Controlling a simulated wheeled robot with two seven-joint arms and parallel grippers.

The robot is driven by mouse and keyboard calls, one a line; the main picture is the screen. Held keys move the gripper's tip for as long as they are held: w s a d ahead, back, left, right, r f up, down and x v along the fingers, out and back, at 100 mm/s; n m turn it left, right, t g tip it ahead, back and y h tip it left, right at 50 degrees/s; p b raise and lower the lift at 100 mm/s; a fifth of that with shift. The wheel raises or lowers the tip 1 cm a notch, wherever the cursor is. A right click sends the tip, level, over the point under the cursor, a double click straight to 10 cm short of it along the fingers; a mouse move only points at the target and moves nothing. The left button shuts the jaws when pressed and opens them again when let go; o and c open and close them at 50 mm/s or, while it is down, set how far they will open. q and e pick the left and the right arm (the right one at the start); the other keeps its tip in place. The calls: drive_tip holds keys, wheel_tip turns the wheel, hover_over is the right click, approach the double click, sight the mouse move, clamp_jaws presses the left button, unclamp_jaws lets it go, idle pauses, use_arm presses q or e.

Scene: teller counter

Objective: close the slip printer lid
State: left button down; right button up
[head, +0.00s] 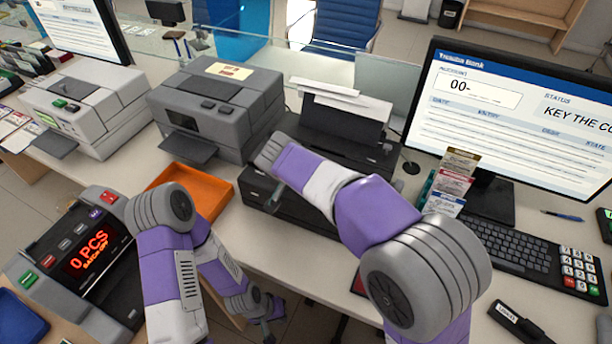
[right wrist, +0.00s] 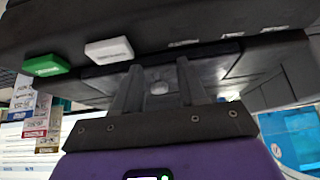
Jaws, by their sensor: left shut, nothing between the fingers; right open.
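The slip printer, a wide black machine (head: 276,206), stands mid-counter, partly hidden by my right arm. A dark panel (head: 343,122) stands up at its back with white paper at its top; it looks like the raised lid. My right gripper (right wrist: 157,92) is open in the right wrist view, its two fingers apart before the printer's dark face, with a small pale round spot visible between them. In the head view its fingers are mostly hidden behind the arm at the printer's front left. My left gripper (head: 266,308) is shut and empty, low in front of the counter edge.
An orange tray (head: 216,197) and a grey machine (head: 221,109) stand left of the printer. A note counter (head: 87,255) is at lower left. A card holder (head: 448,184), monitor (head: 520,120) and keyboard (head: 503,247) stand to the right.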

drive_tip(key=shift+d+f, duration=0.45)
drive_tip(key=shift+d, duration=0.05)
drive_tip(key=shift+r, duration=0.2)
drive_tip(key=a+p+v, duration=0.1)
drive_tip(key=p+v, duration=0.1)
drive_tip(key=v, duration=0.6)
